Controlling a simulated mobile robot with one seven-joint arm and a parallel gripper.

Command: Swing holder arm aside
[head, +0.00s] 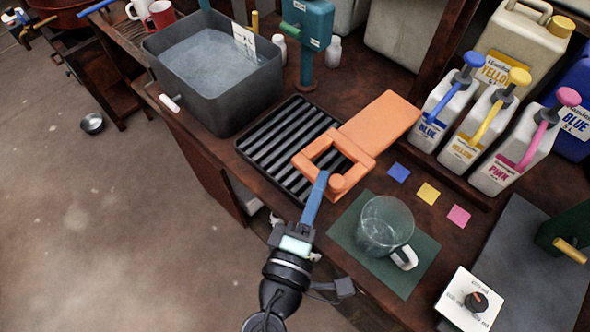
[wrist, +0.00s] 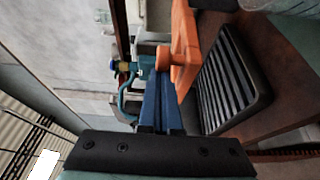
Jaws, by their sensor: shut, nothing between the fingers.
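The orange holder arm (head: 385,122) runs from the worktop beside the dye jugs to a square open frame (head: 306,145) over the black ribbed drain tray (head: 262,150). A round orange knob (head: 338,183) stands on the frame's near corner. My gripper (head: 322,176) has its blue fingers shut and empty, at the left side of the knob. In the wrist view the fingertips (wrist: 164,78) are close to the knob (wrist: 166,58) and the orange arm (wrist: 186,45); I cannot tell whether they touch.
A grey vat (head: 215,75) of liquid stands left of the tray. A glass jug (head: 384,226) on a green mat (head: 345,243) stands right of my gripper. Pump-topped dye jugs (head: 490,130) line the back right. A white dial box (head: 471,300) sits front right. Floor at left is open.

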